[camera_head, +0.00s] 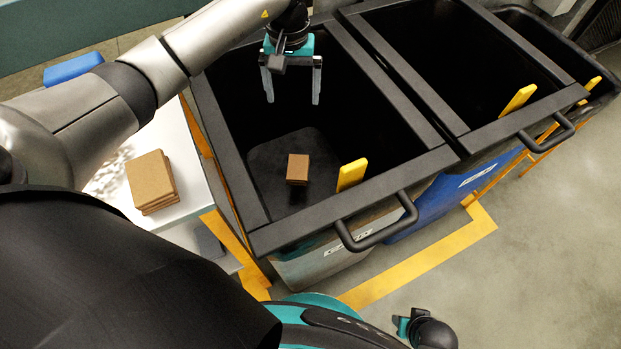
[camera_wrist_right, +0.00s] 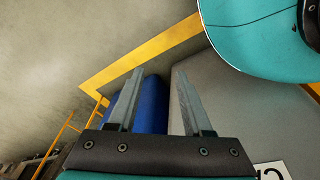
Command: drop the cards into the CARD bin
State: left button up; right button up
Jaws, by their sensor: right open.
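A stack of brown cards (camera_head: 152,181) lies on the white table at the left in the head view. More brown cards (camera_head: 298,168) lie on the floor of the near black-framed bin (camera_head: 268,234), whose front label is partly readable. My left gripper (camera_head: 292,92) hangs over this bin, above and behind the cards inside, with its fingers apart and nothing between them. My right gripper (camera_wrist_right: 156,98) is open and empty in the wrist view, outside the bins. In the head view only a part of it (camera_head: 402,326) shows at the bottom.
A second dark bin (camera_head: 430,60) stands to the right of the first, with a further one (camera_head: 560,50) beyond. Handles (camera_head: 378,235) and yellow tabs (camera_head: 352,174) stick out at their fronts. A blue object (camera_head: 73,69) lies at the table's back. Floor at the right is clear.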

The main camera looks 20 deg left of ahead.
pick_arm(q)
notch_tip(320, 180, up, 15)
jog(key=p, duration=0.4)
jog(key=shift+r, duration=0.15)
pick_arm(e)
jog(key=s+d+f, duration=0.4)
jog(key=s+d, duration=0.1)
jog(key=s, duration=0.1)
jog(key=shift+s, duration=0.3)
jog(key=shift+h, duration=0.3)
